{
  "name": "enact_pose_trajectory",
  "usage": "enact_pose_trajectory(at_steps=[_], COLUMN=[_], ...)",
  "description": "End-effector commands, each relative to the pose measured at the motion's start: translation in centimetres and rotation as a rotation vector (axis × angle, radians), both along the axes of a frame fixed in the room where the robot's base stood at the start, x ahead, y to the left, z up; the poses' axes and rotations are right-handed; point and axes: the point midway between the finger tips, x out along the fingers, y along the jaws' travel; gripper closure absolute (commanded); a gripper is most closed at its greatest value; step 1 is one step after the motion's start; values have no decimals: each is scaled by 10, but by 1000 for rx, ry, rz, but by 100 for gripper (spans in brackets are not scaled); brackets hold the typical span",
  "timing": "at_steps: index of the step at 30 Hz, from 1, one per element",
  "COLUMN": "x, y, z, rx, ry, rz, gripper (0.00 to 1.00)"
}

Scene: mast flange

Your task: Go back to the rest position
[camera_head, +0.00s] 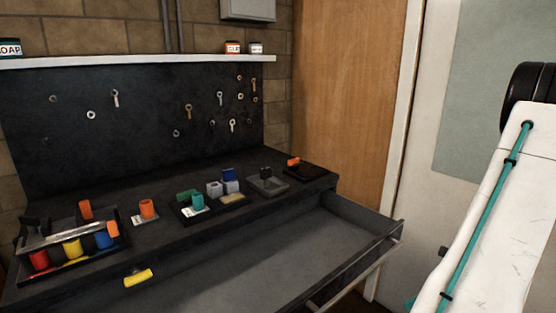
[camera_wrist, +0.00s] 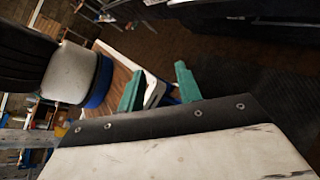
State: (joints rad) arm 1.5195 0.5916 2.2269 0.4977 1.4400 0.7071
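In the wrist view my gripper (camera_wrist: 160,88) shows as two teal fingers set well apart. It is open, and I see nothing held between them. Behind the fingers are a brown floor and blurred white and wooden shapes. In the head view my white arm with a teal cable stands raised at the right, clear of the bench. My gripper cannot be made out clearly there.
A dark workbench (camera_head: 160,240) carries a tray (camera_head: 75,265) of coloured pieces and several small blocks. Its drawer (camera_head: 290,265) is pulled open toward the right front. A wooden door (camera_head: 345,90) stands behind.

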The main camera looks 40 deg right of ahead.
Motion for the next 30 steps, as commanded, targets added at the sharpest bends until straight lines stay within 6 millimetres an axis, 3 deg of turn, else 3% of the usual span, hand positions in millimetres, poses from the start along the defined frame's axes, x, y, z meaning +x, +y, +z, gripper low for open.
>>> enact_pose_trajectory(at_steps=[1,6,15,24,30], x=[12,39,74,85,80], y=[9,43,112,186,235], z=[15,55,117,169,198], rx=[-83,-328,-654,-920,-1087], ry=[-34,-176,-446,-728,-910], rz=[115,510,1192,1786,2042], gripper=[65,65,65,65,65])
